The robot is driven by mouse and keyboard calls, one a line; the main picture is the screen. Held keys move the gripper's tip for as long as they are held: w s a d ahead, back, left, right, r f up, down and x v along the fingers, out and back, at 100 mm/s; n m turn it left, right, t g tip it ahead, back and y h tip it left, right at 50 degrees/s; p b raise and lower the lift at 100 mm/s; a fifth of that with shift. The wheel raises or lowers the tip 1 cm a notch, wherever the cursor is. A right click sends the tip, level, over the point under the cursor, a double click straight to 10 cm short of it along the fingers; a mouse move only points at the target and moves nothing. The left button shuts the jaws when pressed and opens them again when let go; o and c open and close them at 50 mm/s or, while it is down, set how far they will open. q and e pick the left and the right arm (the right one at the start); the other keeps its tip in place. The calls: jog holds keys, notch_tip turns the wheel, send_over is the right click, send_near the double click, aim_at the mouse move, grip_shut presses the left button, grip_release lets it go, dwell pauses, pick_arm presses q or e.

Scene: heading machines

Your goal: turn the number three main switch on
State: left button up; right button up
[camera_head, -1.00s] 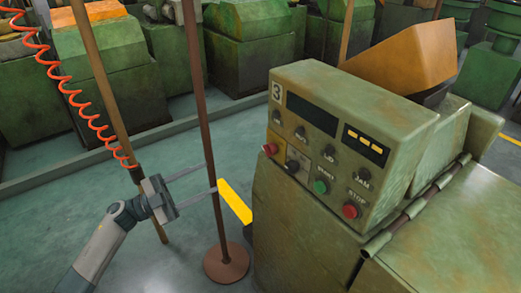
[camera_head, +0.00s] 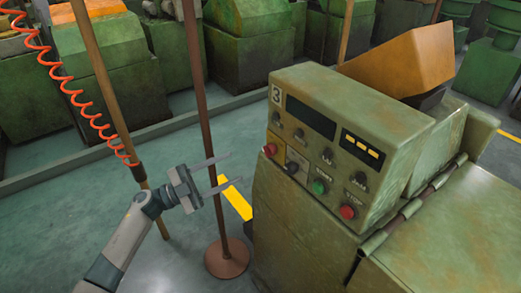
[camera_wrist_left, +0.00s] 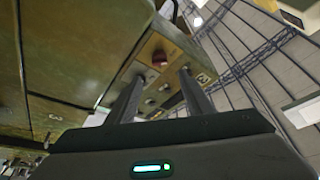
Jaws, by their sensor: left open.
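The green machine (camera_head: 300,225) marked with a 3 has a sloped control panel (camera_head: 318,145) facing left. A black rotary switch (camera_head: 292,168) sits on a pale plate at its lower left, beside a red button (camera_head: 270,150). I take this as the main switch; its lettering is unreadable. Several other dark knobs, a green button (camera_head: 319,187) and a red button (camera_head: 348,212) share the panel. My left gripper (camera_head: 236,167) is open and empty, left of the panel and apart from it. In the left wrist view its fingers (camera_wrist_left: 161,74) point toward the panel (camera_wrist_left: 150,92). My right gripper is out of view.
A brown pole (camera_head: 210,130) with a round base (camera_head: 227,258) stands left of the machine; my left fingers overlap it in the head view. A tan pole (camera_head: 100,75) and a coiled orange hose (camera_head: 70,90) are farther left. Other green machines (camera_head: 250,70) line the back.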

aim_at(265, 153)
pick_arm(q)
jog(key=p+x, duration=0.3)
jog(key=x, duration=0.6)
jog(key=shift+w+d+r, duration=0.15)
jog(key=shift+w+d, duration=0.1)
jog(key=shift+d, duration=0.45)
jog(key=shift+c, duration=0.6)
jog(key=c, duration=0.9)
